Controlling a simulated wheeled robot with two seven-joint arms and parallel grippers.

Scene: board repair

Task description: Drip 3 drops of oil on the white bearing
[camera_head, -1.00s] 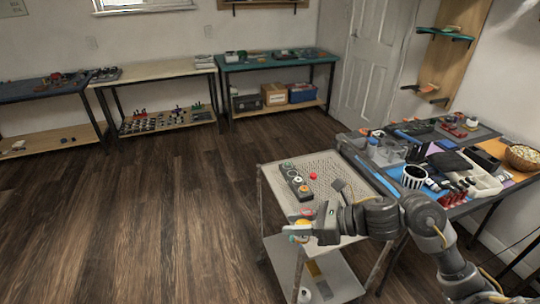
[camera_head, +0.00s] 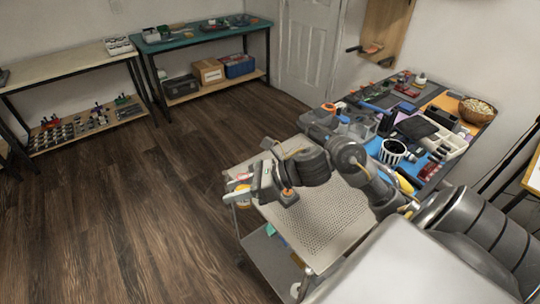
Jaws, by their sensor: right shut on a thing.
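My right gripper (camera_head: 255,187) is above the left edge of the perforated metal cart top (camera_head: 325,225). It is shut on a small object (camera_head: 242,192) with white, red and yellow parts. Its shape is partly covered by the fingers, and I cannot tell if it is an oil bottle. I cannot make out the white bearing. The dark strip with round parts on the cart is not visible, and my right arm covers the far part of the cart top. My left gripper is not in view.
Right of the cart, a crowded workbench holds a striped cup (camera_head: 392,151), a white tray (camera_head: 450,146) and a wooden bowl (camera_head: 477,111). A teal-topped table (camera_head: 205,38) and a pale-topped table (camera_head: 70,66) stand along the back wall. The near cart top looks bare.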

